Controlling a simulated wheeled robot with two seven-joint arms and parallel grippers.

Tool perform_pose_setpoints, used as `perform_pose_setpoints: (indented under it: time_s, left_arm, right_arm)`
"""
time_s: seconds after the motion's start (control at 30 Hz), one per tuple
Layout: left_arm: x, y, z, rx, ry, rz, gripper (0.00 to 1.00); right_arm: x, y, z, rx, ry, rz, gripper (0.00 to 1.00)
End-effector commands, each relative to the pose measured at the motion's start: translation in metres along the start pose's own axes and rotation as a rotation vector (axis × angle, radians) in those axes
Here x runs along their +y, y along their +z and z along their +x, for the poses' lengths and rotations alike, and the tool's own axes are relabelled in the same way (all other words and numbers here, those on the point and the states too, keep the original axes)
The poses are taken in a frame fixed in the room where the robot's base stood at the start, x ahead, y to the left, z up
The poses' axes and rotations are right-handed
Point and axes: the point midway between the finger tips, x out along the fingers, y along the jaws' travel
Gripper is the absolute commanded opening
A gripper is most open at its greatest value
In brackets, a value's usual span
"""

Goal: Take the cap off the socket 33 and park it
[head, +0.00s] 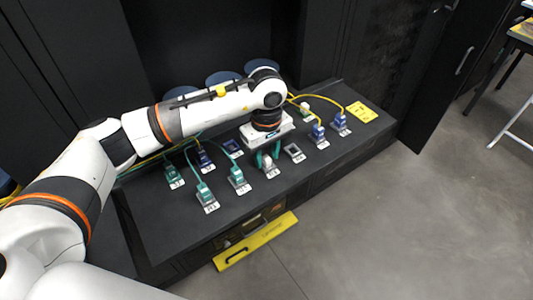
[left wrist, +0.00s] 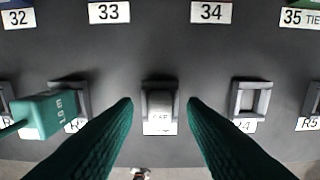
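In the left wrist view, a small grey-white cap (left wrist: 160,104) sits in a dark frame in the near row, with a label reading "CAP" at its lower edge. It also shows in the head view (head: 269,168). My left gripper (left wrist: 160,108) is open over it, one green finger on each side with a gap to the cap; it hangs down there in the head view (head: 267,158). The label 33 (left wrist: 109,12) is at the top of the wrist view; its socket is out of that view. In the head view the likely socket 33 (head: 232,147) looks bare. My right gripper is not in view.
A green plug (left wrist: 50,113) stands left of the cap. An empty grey socket (left wrist: 250,99) is to its right. Other green plugs (head: 204,192) and blue plugs (head: 318,131) with cables stand on the black bench (head: 165,225). A yellow tag (head: 362,112) lies at right.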

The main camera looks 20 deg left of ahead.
Motion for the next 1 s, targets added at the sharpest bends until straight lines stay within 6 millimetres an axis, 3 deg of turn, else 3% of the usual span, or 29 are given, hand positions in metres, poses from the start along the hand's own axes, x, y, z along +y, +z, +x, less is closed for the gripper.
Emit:
perform_pose_setpoints:
  time_s: [0.17,0.4,0.6,1.0]
  left_arm:
    - [-0.001,0.001,-0.027,-0.003,-0.005,0.001,0.38]
    - [-0.001,0.001,-0.079,-0.003,-0.006,0.001,0.38]
    - [0.000,0.000,-0.107,-0.002,-0.003,-0.001,0.38]
    - [0.000,0.000,-0.117,0.000,-0.001,0.000,0.38]
  right_arm:
    - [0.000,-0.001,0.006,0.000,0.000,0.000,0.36]
    - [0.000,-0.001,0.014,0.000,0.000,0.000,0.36]
    - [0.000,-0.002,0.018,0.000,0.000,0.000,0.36]
    - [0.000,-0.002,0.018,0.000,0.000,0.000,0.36]
